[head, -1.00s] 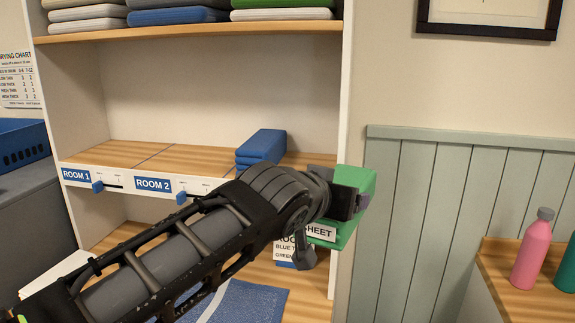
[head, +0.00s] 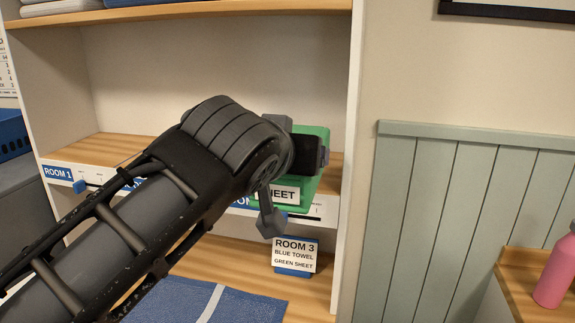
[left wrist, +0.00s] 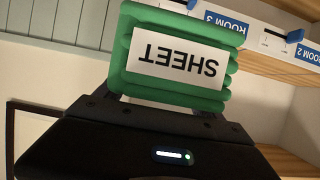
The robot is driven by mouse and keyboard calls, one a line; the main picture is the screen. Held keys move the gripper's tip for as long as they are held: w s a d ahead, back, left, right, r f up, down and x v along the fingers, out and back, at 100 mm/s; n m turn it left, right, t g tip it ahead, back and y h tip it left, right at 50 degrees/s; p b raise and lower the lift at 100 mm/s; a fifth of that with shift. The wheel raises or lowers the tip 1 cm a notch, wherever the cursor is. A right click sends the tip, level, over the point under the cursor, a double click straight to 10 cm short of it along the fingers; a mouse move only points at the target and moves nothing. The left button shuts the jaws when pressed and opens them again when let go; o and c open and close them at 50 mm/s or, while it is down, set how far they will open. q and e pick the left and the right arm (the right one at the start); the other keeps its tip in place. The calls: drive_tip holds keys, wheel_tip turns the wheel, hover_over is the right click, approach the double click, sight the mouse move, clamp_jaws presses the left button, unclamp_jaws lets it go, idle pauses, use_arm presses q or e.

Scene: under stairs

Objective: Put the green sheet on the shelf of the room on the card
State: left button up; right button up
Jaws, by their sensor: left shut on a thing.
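The green sheet (head: 309,178) is a folded stack with a white SHEET label. My left gripper (head: 305,153) is shut on it and holds it in front of the right end of the middle shelf. The sheet also shows in the left wrist view (left wrist: 177,62), near the ROOM 3 label (left wrist: 226,22). The card (head: 295,254) below reads ROOM 3, BLUE TOWEL, GREEN SHEET. The middle shelf (head: 95,147) has a ROOM 1 label (head: 58,173) at its left end. My arm hides much of the shelf, including any blue towels there. My right gripper is not in view.
A blue cloth with a pale stripe (head: 245,303) lies on the lower surface. The shelf unit's right upright (head: 350,150) stands close beside the sheet. A pink bottle (head: 556,270) stands on a wooden top at the right.

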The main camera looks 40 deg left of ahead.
use_arm(q)
drive_tip(key=r+p+x, duration=0.1)
drive_tip(key=p+x, duration=0.1)
drive_tip(key=x, duration=0.4)
drive_tip(key=w+r+p+x, duration=0.1)
drive_tip(key=r+p+x, duration=0.1)
drive_tip(key=x, duration=0.5)
drive_tip(key=r+p+x, duration=0.1)
drive_tip(key=p+x, duration=0.1)
drive_tip(key=x, duration=0.4)
drive_tip(key=shift+w+a+p, duration=0.35)
drive_tip(key=shift+w+a, duration=0.1)
drive_tip(key=shift+w, duration=0.1)
wheel_tip(320, 180, down, 3)
drive_tip(key=shift+r, duration=0.15)
drive_tip(key=shift+w+a+f, duration=0.1)
drive_tip(key=shift+w+f, duration=0.1)
drive_tip(key=shift+f, duration=0.3)
